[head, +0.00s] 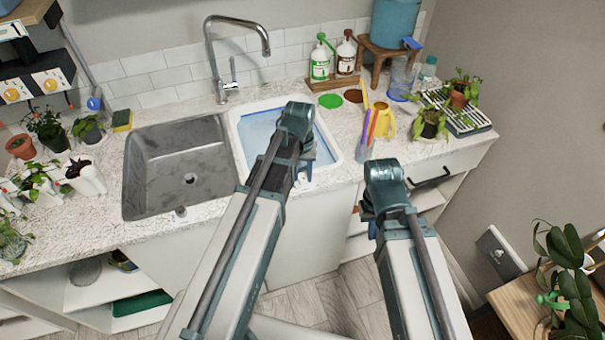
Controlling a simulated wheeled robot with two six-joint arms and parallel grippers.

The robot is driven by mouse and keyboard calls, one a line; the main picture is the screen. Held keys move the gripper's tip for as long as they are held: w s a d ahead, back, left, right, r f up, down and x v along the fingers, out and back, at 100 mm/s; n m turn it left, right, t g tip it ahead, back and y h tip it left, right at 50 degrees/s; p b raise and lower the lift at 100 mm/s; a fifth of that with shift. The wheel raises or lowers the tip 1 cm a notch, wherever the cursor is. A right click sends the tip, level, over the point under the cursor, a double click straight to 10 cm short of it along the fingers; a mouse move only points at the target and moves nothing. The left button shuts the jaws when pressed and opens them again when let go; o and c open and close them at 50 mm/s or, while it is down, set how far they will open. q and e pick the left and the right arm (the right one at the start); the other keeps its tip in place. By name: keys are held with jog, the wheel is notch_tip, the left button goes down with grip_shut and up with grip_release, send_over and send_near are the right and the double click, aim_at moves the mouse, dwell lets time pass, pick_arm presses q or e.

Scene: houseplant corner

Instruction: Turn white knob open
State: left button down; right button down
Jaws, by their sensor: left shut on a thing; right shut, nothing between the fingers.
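My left arm reaches over the front of the white basin (349,160). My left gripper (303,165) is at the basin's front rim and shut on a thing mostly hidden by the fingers. A small white piece (303,182) shows just below the fingertips and looks like the white knob. How far it is turned cannot be told. My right gripper (371,226) is shut and empty, in front of the counter edge to the right of the basin.
Blue water lies in the basin. A grey sink (190,180) is to its left, with a tall faucet (212,60) behind. Potted plants line the counter's left end.

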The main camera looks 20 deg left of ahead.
aim_at(301, 177)
dwell(0.3)
pick_arm(q)
jog(key=c, duration=0.5)
grip_release()
jog(key=shift+r, duration=0.15)
jog(key=r+p, duration=0.6)
jog(key=p, duration=0.1)
jog(key=r+p, duration=0.7)
jog(key=shift+a+r, duration=0.2)
jog(key=shift+r, duration=0.1)
jog(key=shift+s+f, duration=0.1)
jog(key=s+d+f+m+b, duration=0.1)
jog(key=s+d+f+b, duration=0.1)
jog(key=s+d, duration=0.1)
jog(key=s+d+f+m+y+b, duration=0.1)
jog(key=s+d+f+m+b, duration=0.1)
jog(key=s+d, duration=0.2)
jog(key=s+d+f+m+b, duration=0.1)
jog(key=s+d+m+b, duration=0.1)
jog(key=s, duration=0.4)
jog(key=shift+s+d+f+y, duration=0.2)
jog(key=shift+d, duration=0.25)
jog(key=shift+s+d+f+y, duration=0.15)
jog(key=shift+d+f+y, duration=0.05)
jog(key=shift+d, duration=0.25)
